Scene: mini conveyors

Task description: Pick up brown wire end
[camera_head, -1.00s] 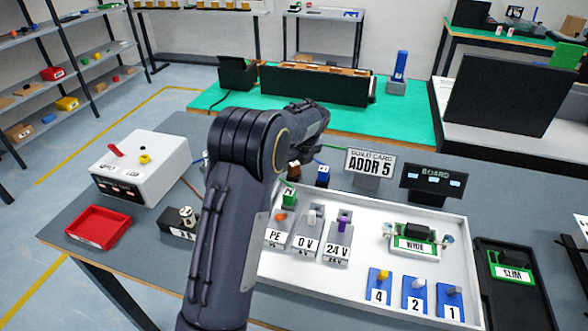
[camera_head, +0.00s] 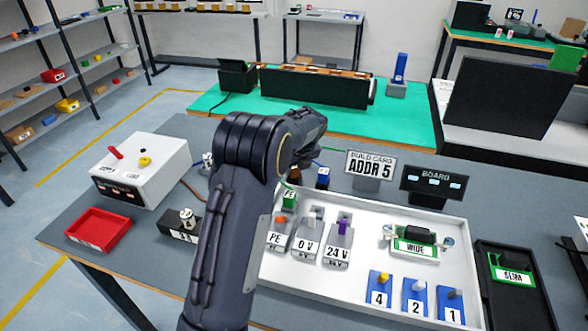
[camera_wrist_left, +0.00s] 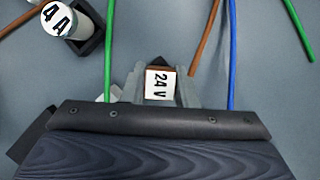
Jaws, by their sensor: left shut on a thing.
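The brown wire end (camera_wrist_left: 160,84) is a small block with a white "24 V" label and brown edges. In the left wrist view it sits between the two fingers of my left gripper (camera_wrist_left: 161,88), which is shut on it. A brown wire (camera_wrist_left: 205,40) runs beside the right finger. In the head view my forearm hides most of the left gripper (camera_head: 297,165), which is behind the white tray's far left corner. My right gripper is not in view.
Green (camera_wrist_left: 110,50) and blue (camera_wrist_left: 232,50) wires run close on either side of the gripper. A round "4 A" part (camera_wrist_left: 68,20) stands at upper left. The white tray (camera_head: 375,200) holds PE, 0 V and 24 V terminals. A red bin (camera_head: 98,229) is at left.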

